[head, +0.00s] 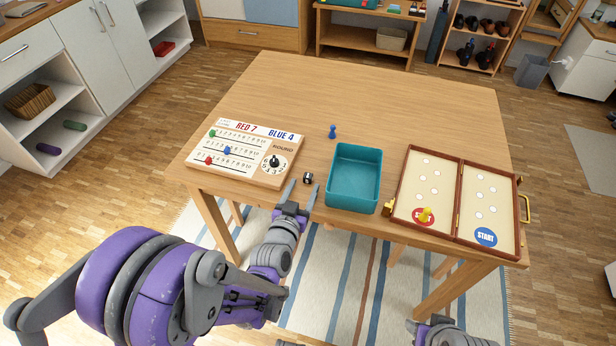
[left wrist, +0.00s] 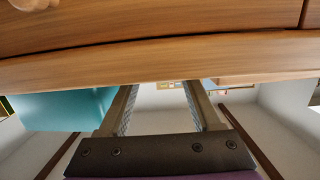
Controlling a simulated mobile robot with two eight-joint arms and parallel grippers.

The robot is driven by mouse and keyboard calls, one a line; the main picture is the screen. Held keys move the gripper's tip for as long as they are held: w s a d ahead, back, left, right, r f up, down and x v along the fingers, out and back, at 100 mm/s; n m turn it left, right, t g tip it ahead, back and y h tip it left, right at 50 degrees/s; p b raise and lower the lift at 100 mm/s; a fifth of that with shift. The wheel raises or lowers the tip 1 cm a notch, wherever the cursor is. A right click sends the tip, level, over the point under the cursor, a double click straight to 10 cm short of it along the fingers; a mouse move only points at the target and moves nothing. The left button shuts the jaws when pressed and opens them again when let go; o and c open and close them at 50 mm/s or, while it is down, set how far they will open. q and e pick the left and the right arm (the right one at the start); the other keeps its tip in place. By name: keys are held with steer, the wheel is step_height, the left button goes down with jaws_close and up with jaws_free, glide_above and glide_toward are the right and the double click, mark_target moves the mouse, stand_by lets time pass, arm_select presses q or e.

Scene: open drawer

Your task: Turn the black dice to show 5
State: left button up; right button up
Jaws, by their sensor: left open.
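The small black dice (head: 308,178) lies near the front edge of the wooden table (head: 400,100), between the scoreboard and the teal tray. It has light marks, but its faces are too small to read. My left gripper (head: 303,187) is open, with its fingertips reaching the table's front edge on either side of the dice's near side. Its two spread fingers (left wrist: 160,88) also show in the left wrist view, with nothing seen between them; the dice cannot be made out there. My right gripper (head: 440,326) is only partly in view at the bottom.
The scoreboard (head: 244,176) with coloured pegs and a dial is left of the dice. The teal tray (head: 354,149) is close on its right. A blue pawn (head: 332,131) stands behind. An open game case (head: 440,230) with a yellow pawn (head: 425,215) lies further right.

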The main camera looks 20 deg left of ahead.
mark_target(308, 178)
arm_select(q)
steer(key=shift+w+f, duration=0.15)
steer(key=shift+w, duration=1.1)
jaws_close()
